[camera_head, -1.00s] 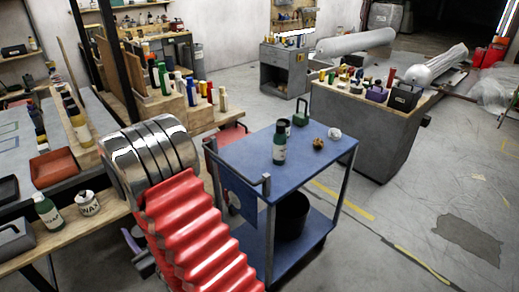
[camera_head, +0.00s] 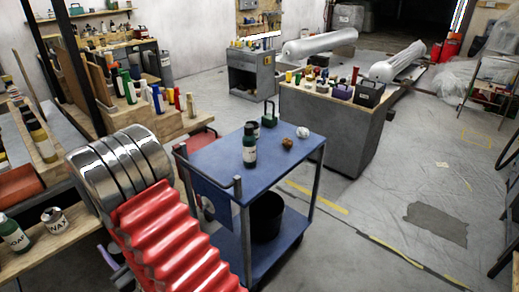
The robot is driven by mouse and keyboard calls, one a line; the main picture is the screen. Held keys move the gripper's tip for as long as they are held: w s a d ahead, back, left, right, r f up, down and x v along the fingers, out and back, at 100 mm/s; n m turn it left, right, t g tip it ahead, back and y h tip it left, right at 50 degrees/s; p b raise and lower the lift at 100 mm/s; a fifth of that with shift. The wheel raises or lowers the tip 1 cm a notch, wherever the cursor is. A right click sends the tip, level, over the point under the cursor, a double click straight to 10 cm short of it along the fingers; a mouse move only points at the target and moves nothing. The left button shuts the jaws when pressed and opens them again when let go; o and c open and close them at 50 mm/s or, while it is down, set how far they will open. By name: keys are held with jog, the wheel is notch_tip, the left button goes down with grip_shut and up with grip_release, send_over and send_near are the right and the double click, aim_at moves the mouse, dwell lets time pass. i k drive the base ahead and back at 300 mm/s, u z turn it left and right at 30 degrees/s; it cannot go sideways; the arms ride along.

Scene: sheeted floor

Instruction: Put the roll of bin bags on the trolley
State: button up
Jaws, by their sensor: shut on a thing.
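The blue trolley (camera_head: 222,158) stands in the middle, with a top deck, a lower shelf and a push handle on its near left side. A black bucket (camera_head: 267,216) is on the lower shelf. My arm, red bellows and silver bands, covers the lower left and hides part of the trolley's near side. My gripper is out of view. I cannot make out the roll of bin bags.
A wooden bench (camera_head: 85,226) with soap and wax containers is at left. A grey cabinet (camera_head: 335,128) with tools and bottles on top stands behind the trolley. Open floor (camera_head: 375,205) lies right of the trolley, with a dark hose at the right edge.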

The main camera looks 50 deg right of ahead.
aim_at(216, 154)
jog(key=z, duration=0.05)
jog(key=i, duration=0.9)
jog(key=u, duration=0.05)
